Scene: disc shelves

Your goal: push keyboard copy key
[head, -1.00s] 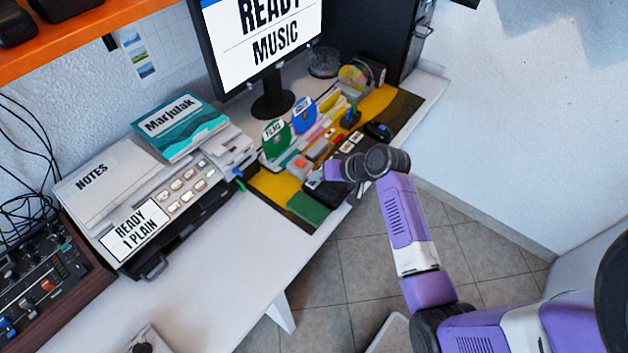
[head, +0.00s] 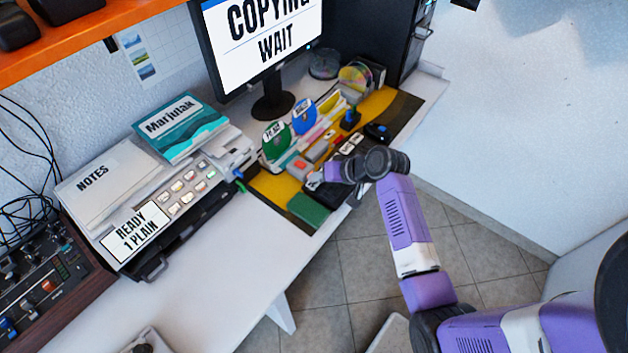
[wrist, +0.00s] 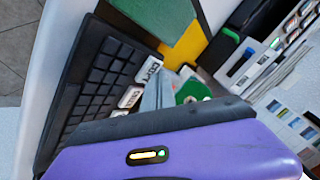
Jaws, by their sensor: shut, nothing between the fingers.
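The black keyboard (head: 333,194) lies near the front edge of the desk, partly hidden by my arm. In the wrist view the keyboard (wrist: 95,75) shows dark keys and a row of large white lettered keys. The end white key (wrist: 150,69) appears to read COPY. My gripper (head: 316,181) is shut and empty, low over the keyboard's left end. In the wrist view its grey fingertips (wrist: 158,92) are right beside the COPY key; I cannot tell whether they touch it. The monitor (head: 270,35) reads COPYING WAIT.
A green pad (head: 308,209) lies left of the keyboard. Labelled discs (head: 277,138) stand behind it on a yellow and dark mat (head: 272,187). A printer-like machine (head: 135,228) reading READY 1 PLAIN stands at left.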

